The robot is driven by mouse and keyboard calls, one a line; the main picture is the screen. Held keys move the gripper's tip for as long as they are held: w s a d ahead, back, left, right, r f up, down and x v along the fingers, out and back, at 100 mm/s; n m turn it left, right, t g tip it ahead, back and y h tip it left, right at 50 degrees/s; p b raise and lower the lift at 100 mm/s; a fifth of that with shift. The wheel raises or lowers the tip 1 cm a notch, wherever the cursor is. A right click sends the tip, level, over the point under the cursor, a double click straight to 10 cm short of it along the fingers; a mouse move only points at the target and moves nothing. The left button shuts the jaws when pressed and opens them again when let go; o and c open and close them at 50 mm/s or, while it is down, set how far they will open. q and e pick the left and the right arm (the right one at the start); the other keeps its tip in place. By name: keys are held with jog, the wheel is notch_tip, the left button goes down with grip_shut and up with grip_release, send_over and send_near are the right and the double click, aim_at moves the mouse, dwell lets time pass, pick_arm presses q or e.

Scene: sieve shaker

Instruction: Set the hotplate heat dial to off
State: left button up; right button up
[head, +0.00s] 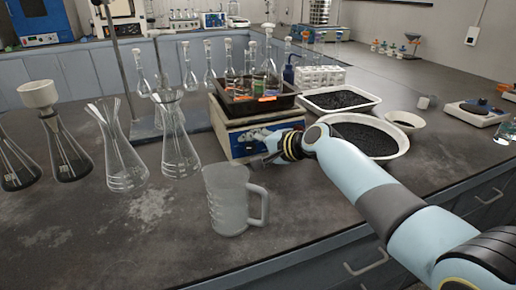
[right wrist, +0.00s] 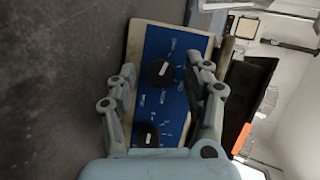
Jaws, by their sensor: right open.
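The hotplate (head: 236,150) has a cream body and a blue front panel, and stands under a dark tray of glassware in the head view. Its panel (right wrist: 176,50) shows sideways in the right wrist view, with two black dials bearing white pointer marks. One dial (right wrist: 160,72) lies between the fingers of my right gripper (right wrist: 163,68); the other dial (right wrist: 148,134) is nearer my palm. The labels are too small to read. My right gripper (head: 265,146) is open in front of the panel, and contact is not clear. My left gripper is out of view.
A glass beaker mug (head: 226,200) stands in front of the hotplate, near my right gripper. Several flasks (head: 178,145) stand to the left. White trays of black granules (head: 398,148) lie to the right.

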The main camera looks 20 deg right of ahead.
jog(key=v, duration=1.2)
